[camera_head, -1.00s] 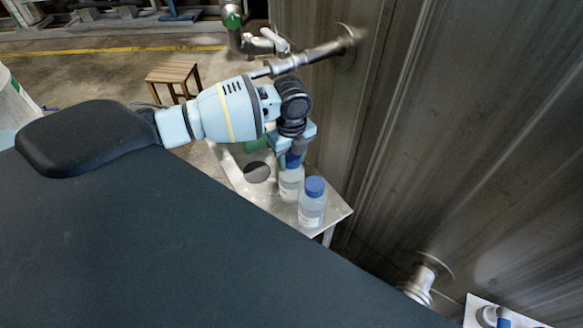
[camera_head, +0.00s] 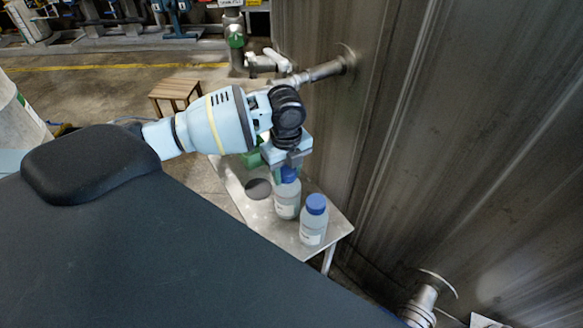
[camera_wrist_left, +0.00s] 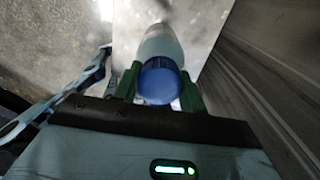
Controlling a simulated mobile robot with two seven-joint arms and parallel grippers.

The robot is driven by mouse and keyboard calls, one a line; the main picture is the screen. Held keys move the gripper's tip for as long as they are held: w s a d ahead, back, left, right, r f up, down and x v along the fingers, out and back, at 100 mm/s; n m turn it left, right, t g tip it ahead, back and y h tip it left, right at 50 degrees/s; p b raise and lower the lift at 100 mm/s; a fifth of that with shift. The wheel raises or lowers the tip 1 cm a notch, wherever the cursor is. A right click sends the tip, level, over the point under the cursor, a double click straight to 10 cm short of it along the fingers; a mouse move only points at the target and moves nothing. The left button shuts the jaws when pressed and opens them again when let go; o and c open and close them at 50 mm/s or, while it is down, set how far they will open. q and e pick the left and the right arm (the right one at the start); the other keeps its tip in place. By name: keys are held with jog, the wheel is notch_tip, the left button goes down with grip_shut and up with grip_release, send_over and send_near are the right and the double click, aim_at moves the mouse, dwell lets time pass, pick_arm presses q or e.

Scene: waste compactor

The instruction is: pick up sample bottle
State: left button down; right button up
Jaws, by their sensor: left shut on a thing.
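The sample bottle (camera_head: 287,202) is clear with a white label and a blue cap. My left gripper (camera_head: 289,170) comes from above and is shut on it at the cap. In the left wrist view the blue cap (camera_wrist_left: 160,82) sits between the green fingers of my left gripper (camera_wrist_left: 159,88), with the pale bottle body beyond it. The bottle looks upright over the metal table (camera_head: 232,187); I cannot tell whether its base touches the top. A second, similar bottle (camera_head: 312,226) stands just to its right and nearer. My right gripper is not in view.
A dark round disc (camera_head: 258,189) is on the table left of the bottles. A large metal wall (camera_head: 440,140) rises close on the right. A pipe with a valve (camera_head: 300,75) juts from it behind my arm. A wooden stool (camera_head: 175,90) stands farther back left.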

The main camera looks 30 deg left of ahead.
pick_arm(q)
jog(key=s+a+r, duration=0.1)
jog(key=s, duration=1.2)
jog(key=shift+s+a+r, duration=0.15)
jog(key=shift+s+r, duration=0.05)
jog(key=shift+s, duration=0.1)
